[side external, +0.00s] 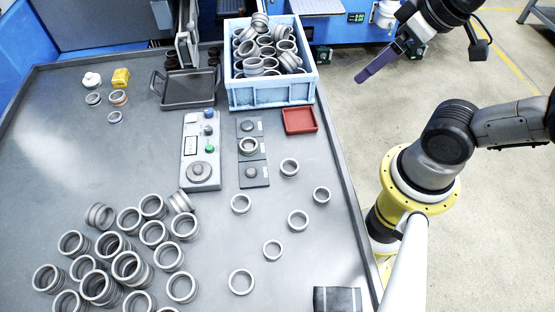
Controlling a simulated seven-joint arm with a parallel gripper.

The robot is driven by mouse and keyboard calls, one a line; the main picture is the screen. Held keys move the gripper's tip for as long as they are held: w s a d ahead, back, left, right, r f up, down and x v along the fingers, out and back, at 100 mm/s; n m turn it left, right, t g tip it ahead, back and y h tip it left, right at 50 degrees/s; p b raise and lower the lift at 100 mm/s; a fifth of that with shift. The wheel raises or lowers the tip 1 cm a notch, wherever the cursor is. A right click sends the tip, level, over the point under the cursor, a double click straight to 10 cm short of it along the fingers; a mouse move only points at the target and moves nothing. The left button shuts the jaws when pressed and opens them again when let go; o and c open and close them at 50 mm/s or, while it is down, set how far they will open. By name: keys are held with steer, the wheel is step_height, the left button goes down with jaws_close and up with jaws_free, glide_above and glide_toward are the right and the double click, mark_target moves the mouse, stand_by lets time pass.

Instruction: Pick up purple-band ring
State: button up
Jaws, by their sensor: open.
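No ring shows a purple band that I can make out for sure. Three small rings lie apart from the others at the table's back left: one with an orange-brown tint (118,98), a grey one (93,99), and a ring with a faint bluish band (115,117). Their band colours are too small to tell well. My gripper (366,75), with a long purple-grey finger, is at the upper right, raised and beyond the table's right edge. It is open, well apart from all rings, with no ring visible at it.
Many grey rings (129,267) crowd the front left, some stacked. A blue crate (270,94) full of rings stands at the back. A control box (200,150), a plate with a ring (251,172), a red tray (300,121) and a dark tray (188,90) occupy the middle.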

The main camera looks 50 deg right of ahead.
steer(key=m+g+y, duration=0.1)
steer(key=m+y, duration=0.1)
steer(key=m, duration=1)
glide_above(290, 170)
steer(key=d, duration=0.3)
step_height(290, 170, down, 6)
steer(key=a+f+m+g, duration=0.1)
steer(key=f+m, duration=0.1)
steer(key=f, duration=0.8)
steer(key=a+f+m+g, duration=0.1)
steer(key=f+g, duration=0.1)
steer(key=f, duration=0.7)
steer(key=a+f+m+g+y, duration=0.1)
steer(key=f+m, duration=0.1)
steer(key=f, duration=0.8)
steer(key=shift+f+m+g, duration=0.3)
steer(key=shift+c, duration=0.2)
steer(key=c, duration=1.5)
